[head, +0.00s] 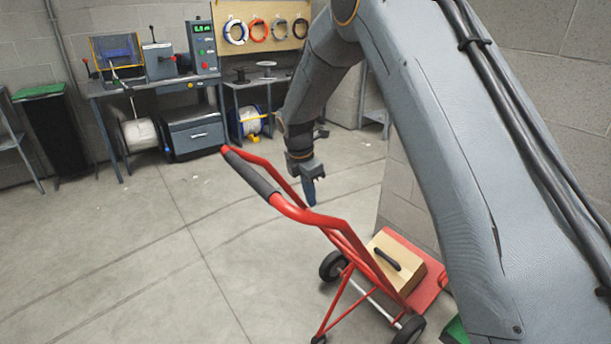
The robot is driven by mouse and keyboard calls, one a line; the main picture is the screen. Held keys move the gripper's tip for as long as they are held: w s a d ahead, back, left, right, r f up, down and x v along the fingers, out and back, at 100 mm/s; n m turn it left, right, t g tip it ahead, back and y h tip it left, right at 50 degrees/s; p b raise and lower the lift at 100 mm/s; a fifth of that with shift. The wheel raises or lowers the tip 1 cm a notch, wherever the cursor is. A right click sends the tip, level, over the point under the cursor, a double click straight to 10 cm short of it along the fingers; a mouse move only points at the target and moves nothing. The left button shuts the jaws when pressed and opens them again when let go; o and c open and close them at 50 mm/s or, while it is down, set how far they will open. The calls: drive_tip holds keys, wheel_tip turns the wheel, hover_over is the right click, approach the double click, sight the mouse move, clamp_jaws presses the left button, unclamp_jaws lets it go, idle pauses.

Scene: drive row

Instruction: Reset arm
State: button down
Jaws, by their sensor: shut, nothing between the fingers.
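My arm comes in from the right side of the head view, rises to the top and bends down. My gripper (310,190) hangs from its end, pointing down, with its fingers together and nothing held. In the picture it is just above the red frame of a hand cart (340,232). I cannot tell whether it touches the cart. The cart's dark grip (250,172) lies to the left of my gripper. A wooden box with a black handle (398,262) rests on the cart's red plate (427,290).
A workbench (150,84) with machines stands along the back wall, with a grey drawer cabinet (194,134) below. A green-lidded bin (52,125) is at the left. A block wall (405,200) stands behind the cart. The floor at left and centre (130,250) is clear.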

drive_tip(key=s+d+r+m+y, duration=0.1)
drive_tip(key=s+d+r+m, duration=0.2)
drive_tip(key=s+d+m, duration=0.4)
drive_tip(key=s+d+r+m, duration=0.45)
drive_tip(key=s+m, duration=0.25)
drive_tip(key=s, duration=0.2)
drive_tip(key=s+d+m, duration=0.2)
drive_tip(key=s+m, duration=0.3)
drive_tip(key=s, duration=0.4)
drive_tip(key=s+d+m+g, duration=0.1)
drive_tip(key=s+m, duration=0.4)
drive_tip(key=s, duration=0.5)
drive_tip(key=shift+d+f+y+p, duration=0.2)
drive_tip(key=shift+d+y+p, duration=0.2)
drive_tip(key=shift+d, duration=0.15)
